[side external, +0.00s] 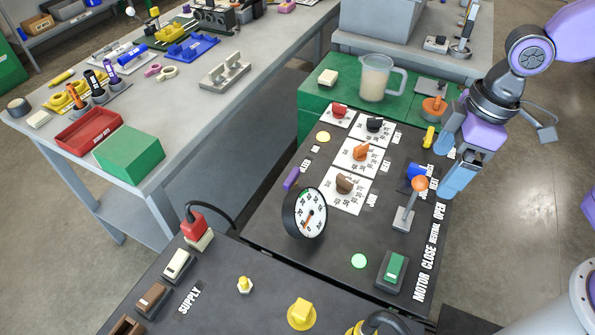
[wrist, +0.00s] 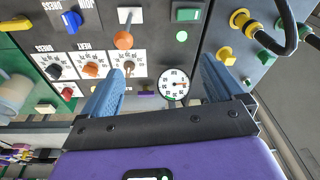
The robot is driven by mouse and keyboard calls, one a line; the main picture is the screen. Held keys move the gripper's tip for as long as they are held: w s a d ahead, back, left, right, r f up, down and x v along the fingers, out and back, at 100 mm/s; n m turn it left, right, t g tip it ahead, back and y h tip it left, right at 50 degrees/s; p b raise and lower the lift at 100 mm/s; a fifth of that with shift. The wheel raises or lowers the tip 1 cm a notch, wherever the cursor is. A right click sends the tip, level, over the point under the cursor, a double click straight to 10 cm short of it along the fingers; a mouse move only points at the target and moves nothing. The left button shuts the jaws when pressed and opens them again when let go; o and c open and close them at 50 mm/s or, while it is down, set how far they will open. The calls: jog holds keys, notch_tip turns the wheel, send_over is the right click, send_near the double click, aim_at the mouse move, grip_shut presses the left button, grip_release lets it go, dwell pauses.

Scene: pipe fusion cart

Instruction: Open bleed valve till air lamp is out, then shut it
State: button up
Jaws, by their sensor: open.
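The black control panel (side external: 270,225) carries the valves and lamps. No bleed label is readable, so I cannot tell which control is the bleed valve. A blue knob (side external: 416,172) and a yellow handle (side external: 428,138) sit at its right edge; the blue knob also shows in the wrist view (wrist: 72,20). A pale yellow round lamp (side external: 322,137) is at the far left; its label is unreadable. A round lamp (side external: 358,261) near the front glows green. My gripper (side external: 452,190) is open and empty, right of the blue knob. Its blue fingers (wrist: 162,82) are wide apart.
An orange-ball lever (side external: 419,184) stands close to my gripper. A dial gauge (side external: 306,212), a green rocker switch (side external: 394,268) and several dial knobs share the panel. A clear jug (side external: 376,77) stands behind on a green surface. Free floor lies to the right.

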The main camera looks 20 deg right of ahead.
jog(key=w+a+f+m+t, duration=0.1)
jog(key=w+a+f, duration=0.1)
jog(key=w+a, duration=0.65)
jog(key=m+t+y, duration=0.1)
jog(key=t, duration=0.1)
send_near(292, 175)
jog(key=x, duration=0.8)
jog(key=shift+a+f, duration=0.1)
jog(key=shift+f, duration=0.1)
jog(key=c, duration=1)
